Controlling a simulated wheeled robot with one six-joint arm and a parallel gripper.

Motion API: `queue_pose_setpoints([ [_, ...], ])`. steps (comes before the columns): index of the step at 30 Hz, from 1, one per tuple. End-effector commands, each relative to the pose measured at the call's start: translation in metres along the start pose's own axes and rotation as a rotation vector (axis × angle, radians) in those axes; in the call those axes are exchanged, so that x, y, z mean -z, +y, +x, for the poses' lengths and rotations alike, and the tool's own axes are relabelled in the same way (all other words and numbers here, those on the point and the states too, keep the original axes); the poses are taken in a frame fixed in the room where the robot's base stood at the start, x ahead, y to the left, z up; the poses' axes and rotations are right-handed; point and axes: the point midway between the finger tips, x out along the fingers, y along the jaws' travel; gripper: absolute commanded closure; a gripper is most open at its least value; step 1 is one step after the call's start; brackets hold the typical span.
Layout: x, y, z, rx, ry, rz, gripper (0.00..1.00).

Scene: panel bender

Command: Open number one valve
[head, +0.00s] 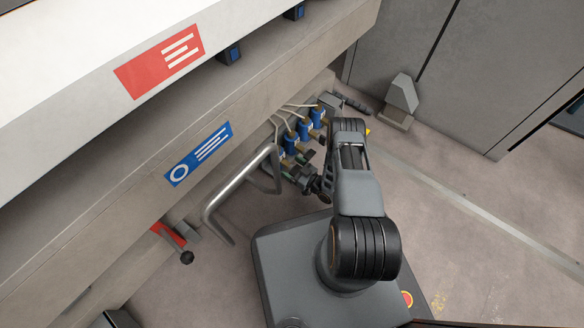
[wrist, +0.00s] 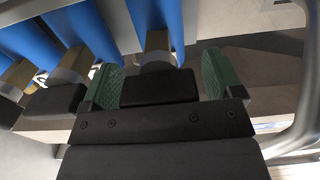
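A row of valves with blue bodies, brass fittings and black handles (head: 303,130) sits low under the machine in the head view. My gripper (wrist: 162,75) is at the end of the row nearest the bent steel bar. In the wrist view its green-padded fingers are apart, one on each side of the end valve's black handle (wrist: 160,89). This valve's blue body (wrist: 156,25) and brass neck rise beyond the handle. The pads lie close to the handle's sides; I cannot tell whether they touch it. No valve number is legible.
Neighbouring valves (wrist: 52,100) stand close on the left in the wrist view. The bent steel bar (head: 240,186) is close by; it also shows at the wrist view's right edge (wrist: 304,95). A red-based lever (head: 172,240) sits lower left. Floor on the right (head: 470,200) is clear.

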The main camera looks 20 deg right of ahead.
Motion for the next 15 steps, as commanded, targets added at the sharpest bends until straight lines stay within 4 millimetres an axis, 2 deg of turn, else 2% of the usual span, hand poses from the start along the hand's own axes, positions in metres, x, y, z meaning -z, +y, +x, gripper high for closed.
queue_pose_setpoints([
  [1, 0.0000, 0.0000, 0.0000, 0.000, 0.000, 0.000, 0.19],
  [12, 0.0000, -0.0012, 0.0008, 0.003, 0.000, 0.000, 0.55],
  [15, 0.0000, -0.0017, 0.0012, 0.005, 0.000, 0.000, 0.62],
])
